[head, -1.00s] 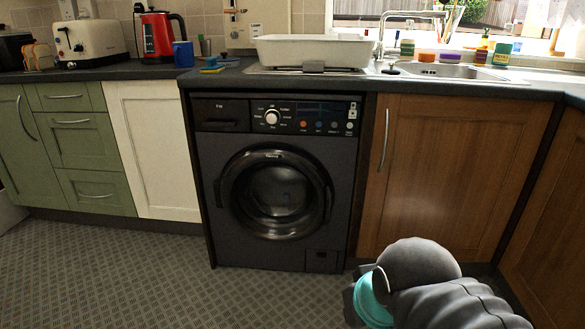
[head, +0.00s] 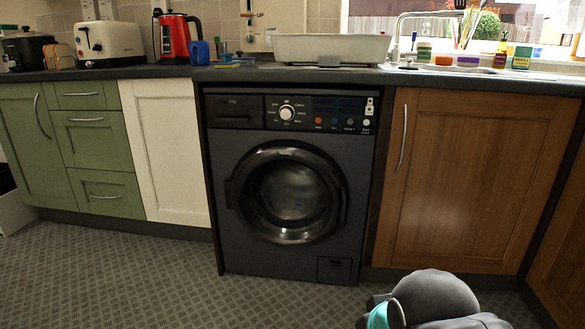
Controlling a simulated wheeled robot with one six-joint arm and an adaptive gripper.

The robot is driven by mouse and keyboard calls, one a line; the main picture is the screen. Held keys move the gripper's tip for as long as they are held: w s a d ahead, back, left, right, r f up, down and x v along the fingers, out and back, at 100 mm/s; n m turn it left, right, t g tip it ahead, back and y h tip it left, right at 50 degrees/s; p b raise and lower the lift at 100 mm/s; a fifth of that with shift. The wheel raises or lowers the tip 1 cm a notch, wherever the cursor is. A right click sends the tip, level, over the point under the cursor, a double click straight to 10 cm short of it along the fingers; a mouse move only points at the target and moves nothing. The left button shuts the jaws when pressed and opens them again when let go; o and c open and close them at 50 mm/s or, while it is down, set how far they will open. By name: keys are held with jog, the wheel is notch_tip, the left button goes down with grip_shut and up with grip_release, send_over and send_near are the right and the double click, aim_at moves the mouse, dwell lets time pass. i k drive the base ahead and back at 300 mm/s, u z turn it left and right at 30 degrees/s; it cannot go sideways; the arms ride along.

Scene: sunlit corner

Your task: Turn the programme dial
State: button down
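The programme dial (head: 287,113) is a small round white knob on the black control panel of the dark grey washing machine (head: 229,268). Printed labels surround it, too small to read. The machine's round glass door is shut. My arm shows only at the bottom right, as a dark rounded link with a teal band, well apart from the machine. My gripper is not visible in the head view.
A worktop (head: 190,72) runs above the machine, with a white basin (head: 330,48), a red kettle (head: 175,38) and a toaster (head: 110,40) on it. A wooden cupboard door (head: 460,190) is at the right and a cream one (head: 166,150) at the left. The patterned floor (head: 130,270) in front is clear.

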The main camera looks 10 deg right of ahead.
aim_at(286, 112)
jog(key=u, duration=0.15)
jog(key=k, duration=0.95)
jog(key=z, duration=1.15)
jog(key=i, duration=0.75)
jog(key=u, duration=0.35)
jog(key=i, duration=1)
jog(key=u, duration=0.8)
